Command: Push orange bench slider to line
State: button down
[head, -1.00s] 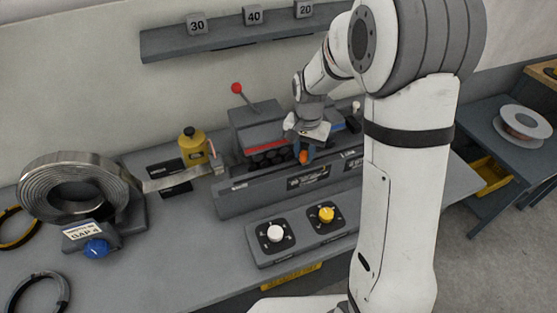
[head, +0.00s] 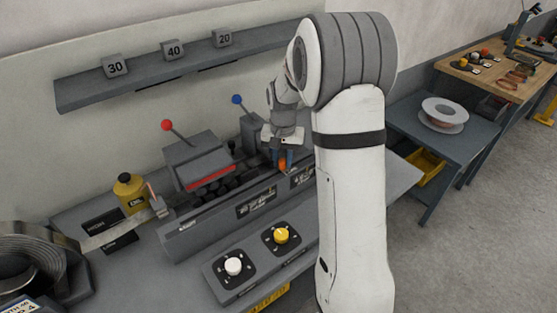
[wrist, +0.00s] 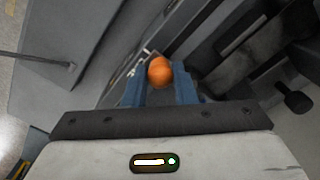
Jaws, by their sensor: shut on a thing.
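The orange bench slider shows as a round orange knob (head: 282,165) on the front rail of the grey bench machine (head: 195,225), in the head view. In the wrist view the knob (wrist: 160,71) sits between the blue fingers of my gripper (wrist: 160,90). In the head view my gripper (head: 283,160) points down at the rail and is shut on the knob. The line cannot be made out in either view. The slider's base is hidden by the fingers and the rail.
A red-knobbed lever (head: 167,126) and a blue-knobbed lever (head: 237,100) stand behind the rail. A panel with a white dial (head: 234,266) and a yellow dial (head: 281,236) lies in front. A yellow oil can (head: 130,192) stands left. A side table holds a white spool (head: 444,114).

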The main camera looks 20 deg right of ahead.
aim_at(283, 160)
jog(key=c, duration=1.5)
grip_release()
jog(key=shift+s, duration=0.1)
jog(key=shift+r, duration=0.15)
notch_tip(283, 160, up, 7)
jog(key=shift+b, duration=0.6)
jog(key=shift+r, duration=0.25)
